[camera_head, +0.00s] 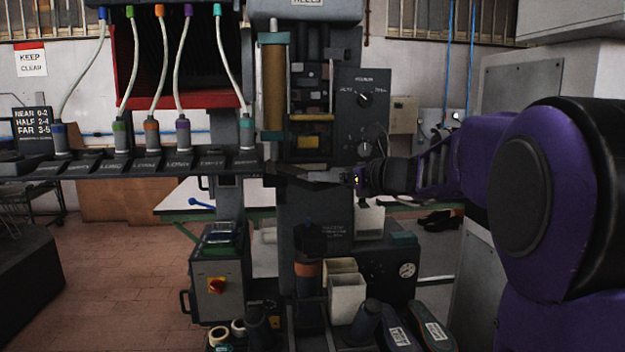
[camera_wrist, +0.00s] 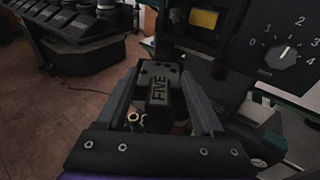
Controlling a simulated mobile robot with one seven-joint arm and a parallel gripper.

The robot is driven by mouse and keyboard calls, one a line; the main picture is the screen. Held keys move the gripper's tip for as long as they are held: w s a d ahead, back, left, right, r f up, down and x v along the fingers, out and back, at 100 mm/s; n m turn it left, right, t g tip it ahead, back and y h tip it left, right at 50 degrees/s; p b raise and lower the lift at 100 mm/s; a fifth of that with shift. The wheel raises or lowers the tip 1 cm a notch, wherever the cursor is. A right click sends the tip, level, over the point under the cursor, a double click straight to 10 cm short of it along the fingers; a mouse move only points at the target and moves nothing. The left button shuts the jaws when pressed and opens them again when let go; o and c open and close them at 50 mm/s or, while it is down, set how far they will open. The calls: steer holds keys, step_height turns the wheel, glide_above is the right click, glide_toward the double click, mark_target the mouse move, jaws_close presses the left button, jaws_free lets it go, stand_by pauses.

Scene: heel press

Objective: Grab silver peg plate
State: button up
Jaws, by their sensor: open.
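My gripper (camera_head: 282,174) reaches in from the right in the head view, its dark fingers pointing left in front of the press column. In the wrist view my gripper (camera_wrist: 158,80) is open. Between its fingers shows a dark grey block (camera_wrist: 159,91) marked FIVE, with a top face that has several dark holes. I cannot tell whether the fingers touch it. No plainly silver plate stands out, and I cannot tell whether this block is the silver peg plate. In the head view the fingers hide most of that spot.
A dark rack (camera_head: 135,165) with several tube-fed knobs runs left of my gripper. A dial panel (camera_head: 362,110) stands close behind it; its dial (camera_wrist: 287,52) is at the right in the wrist view. Below are a white bin (camera_head: 347,298) and a control box (camera_head: 217,285). Open floor lies left.

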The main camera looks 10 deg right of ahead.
steer(key=shift+w+a, duration=0.1)
steer(key=shift+w, duration=0.1)
steer(key=shift+s, duration=0.1)
steer(key=shift+c, duration=0.7)
jaws_close()
